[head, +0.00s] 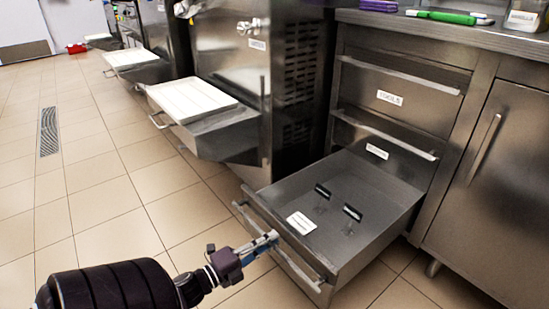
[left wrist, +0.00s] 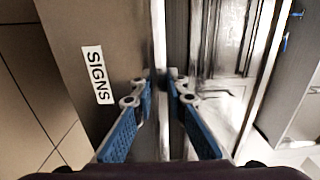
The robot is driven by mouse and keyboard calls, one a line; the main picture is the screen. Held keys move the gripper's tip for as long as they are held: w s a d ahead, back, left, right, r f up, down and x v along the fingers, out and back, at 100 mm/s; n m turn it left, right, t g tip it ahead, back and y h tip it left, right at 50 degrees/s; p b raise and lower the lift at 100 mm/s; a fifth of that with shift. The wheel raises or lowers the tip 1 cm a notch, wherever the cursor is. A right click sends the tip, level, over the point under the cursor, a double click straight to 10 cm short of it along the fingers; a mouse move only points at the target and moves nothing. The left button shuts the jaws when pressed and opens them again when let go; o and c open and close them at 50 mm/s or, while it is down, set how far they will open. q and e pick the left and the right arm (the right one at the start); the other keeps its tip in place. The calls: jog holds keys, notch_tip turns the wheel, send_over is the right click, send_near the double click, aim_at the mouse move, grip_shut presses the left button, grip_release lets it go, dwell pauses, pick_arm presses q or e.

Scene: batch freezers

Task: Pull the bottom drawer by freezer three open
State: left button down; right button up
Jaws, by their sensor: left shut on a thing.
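The bottom drawer (head: 370,215) of the steel cabinet stands far out from the front, so its inside shows in the head view. Its bar handle (head: 302,273) runs along the drawer front. My left gripper (head: 271,238) is at the handle's middle, shut on it. In the left wrist view, the blue-padded fingers of the left gripper (left wrist: 157,97) close on the upright-looking bar. A label reading SIGNS (left wrist: 98,75) is on the drawer front beside them. My right gripper is not in view.
Inside the drawer lie a white card (head: 301,222) and two small dark-topped items (head: 352,213). Two shut drawers (head: 390,97) are above. Freezers with white trays (head: 190,100) stand at left. A cabinet door (head: 490,190) is at right. The tiled floor (head: 110,200) at left is clear.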

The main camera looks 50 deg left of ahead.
pick_arm(q)
jog(key=shift+s, duration=0.1)
dwell(0.3)
jog(key=c, duration=1.9)
grip_release()
jog(key=shift+s, duration=0.1)
jog(key=s, duration=0.8)
jog(key=s+a, duration=0.1)
jog(key=s, duration=0.2)
jog(key=shift+s, duration=0.4)
jog(key=shift+w+d, duration=0.1)
jog(key=shift+d, duration=0.05)
